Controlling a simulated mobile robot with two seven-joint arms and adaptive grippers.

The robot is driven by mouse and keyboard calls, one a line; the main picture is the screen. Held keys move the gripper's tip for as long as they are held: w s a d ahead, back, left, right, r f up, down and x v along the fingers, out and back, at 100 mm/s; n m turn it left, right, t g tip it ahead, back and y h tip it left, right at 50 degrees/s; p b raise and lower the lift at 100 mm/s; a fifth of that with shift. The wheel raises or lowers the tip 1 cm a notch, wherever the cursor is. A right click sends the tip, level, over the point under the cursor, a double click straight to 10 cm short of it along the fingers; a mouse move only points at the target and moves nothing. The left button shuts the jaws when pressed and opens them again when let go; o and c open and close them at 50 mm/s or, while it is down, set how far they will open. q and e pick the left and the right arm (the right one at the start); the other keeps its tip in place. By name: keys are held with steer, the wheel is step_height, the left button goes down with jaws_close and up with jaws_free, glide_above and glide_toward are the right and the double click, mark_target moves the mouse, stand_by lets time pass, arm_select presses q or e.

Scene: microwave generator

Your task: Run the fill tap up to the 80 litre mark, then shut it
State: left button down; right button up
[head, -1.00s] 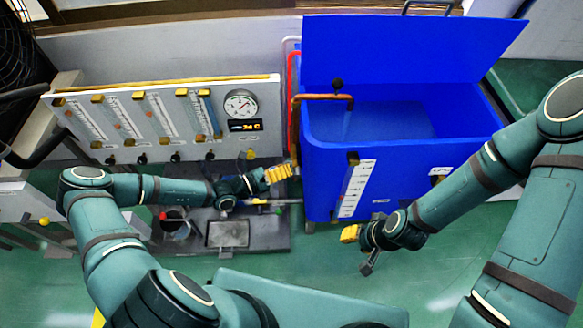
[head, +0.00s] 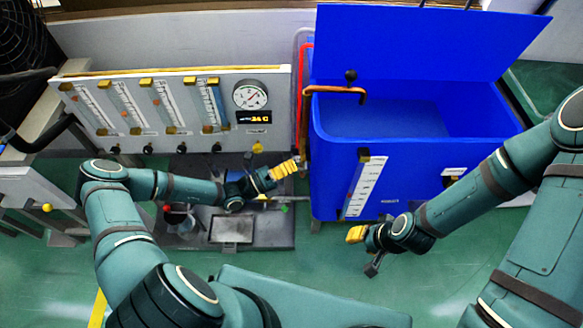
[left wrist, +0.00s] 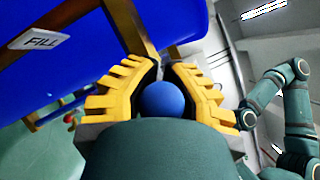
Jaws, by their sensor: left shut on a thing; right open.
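The blue tank (head: 345,130) stands right of centre with its lid raised. A copper spout (head: 335,90) with a black knob bends over its rim; no stream shows below it. A white level scale (head: 364,187) is on the tank's front; its marks are too small to read. My left gripper (head: 296,165) is beside the tank's left wall. In the left wrist view it is shut on a blue ball knob (left wrist: 163,98), near a FILL label (left wrist: 40,38). The head view hides that knob. My right gripper (head: 362,250) is open and empty in front of the tank.
A panel with several flow tubes (head: 125,105), a round gauge (head: 250,95) and an orange readout (head: 254,117) stands left of the tank. A dark bench (head: 270,228) with a tray lies below it. Green floor (head: 310,255) is open in front.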

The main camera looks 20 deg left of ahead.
arm_select(q)
steer(key=shift+f+h, duration=0.25)
steer(key=shift+h, duration=0.05)
steer(key=shift+n, duration=0.3)
steer(key=c, duration=1)
jaws_free()
steer(key=shift+c, duration=0.2)
steer(key=shift+s, duration=0.1)
steer(key=v, duration=1.2)
steer(key=shift+d+f, duration=0.15)
